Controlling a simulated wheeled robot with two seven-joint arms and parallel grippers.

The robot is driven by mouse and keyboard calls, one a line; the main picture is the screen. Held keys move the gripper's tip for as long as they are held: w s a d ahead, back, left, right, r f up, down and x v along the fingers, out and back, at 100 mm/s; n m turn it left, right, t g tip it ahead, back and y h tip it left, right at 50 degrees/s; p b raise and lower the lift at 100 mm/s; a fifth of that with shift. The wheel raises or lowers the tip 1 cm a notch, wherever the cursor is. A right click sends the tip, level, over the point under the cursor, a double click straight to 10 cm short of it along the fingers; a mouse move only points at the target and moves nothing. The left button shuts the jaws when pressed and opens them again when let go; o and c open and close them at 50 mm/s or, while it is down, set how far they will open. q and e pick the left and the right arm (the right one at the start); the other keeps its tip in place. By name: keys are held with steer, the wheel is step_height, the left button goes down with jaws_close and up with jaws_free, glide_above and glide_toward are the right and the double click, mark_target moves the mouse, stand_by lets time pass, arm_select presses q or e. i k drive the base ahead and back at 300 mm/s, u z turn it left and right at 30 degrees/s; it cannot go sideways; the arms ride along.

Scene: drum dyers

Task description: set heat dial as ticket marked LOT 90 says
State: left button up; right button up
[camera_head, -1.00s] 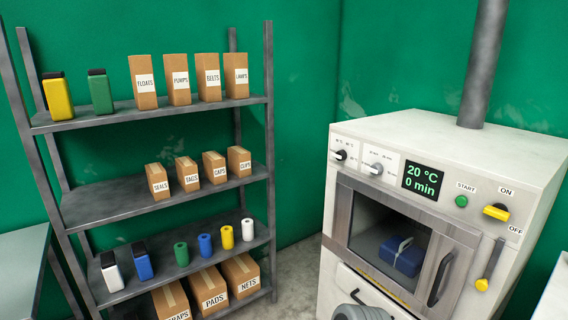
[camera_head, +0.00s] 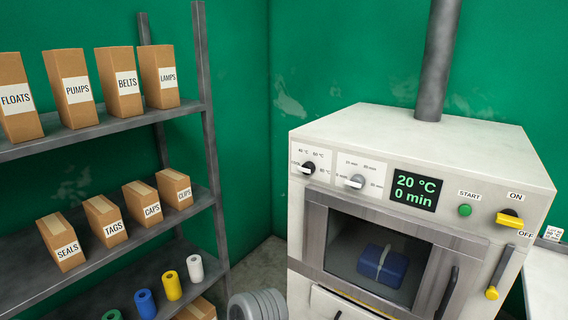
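The heat dial (camera_head: 308,168) is a small black knob on a white plate at the upper left of the machine's front, with temperature marks around it; the marks are small and I cannot surely read its setting. The display (camera_head: 414,190) reads 20 °C and 0 min. A small white ticket (camera_head: 553,233) stands at the right edge behind the machine; its print is too small to read, so I cannot tell whether it is LOT 90. Neither of my grippers shows in the view.
The dyeing machine (camera_head: 400,135) also has a white-grey time dial (camera_head: 357,182), green START button (camera_head: 465,210) and yellow ON/OFF switch (camera_head: 510,219). A blue bundle (camera_head: 383,264) lies behind its window. A shelf rack (camera_head: 205,110) with labelled boxes stands left; a pale table (camera_head: 545,295) is right.

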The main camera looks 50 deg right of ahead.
mark_target(308, 168)
steer(key=z, duration=0.95)
steer(key=i, duration=1.15)
steer(key=z, duration=1.2)
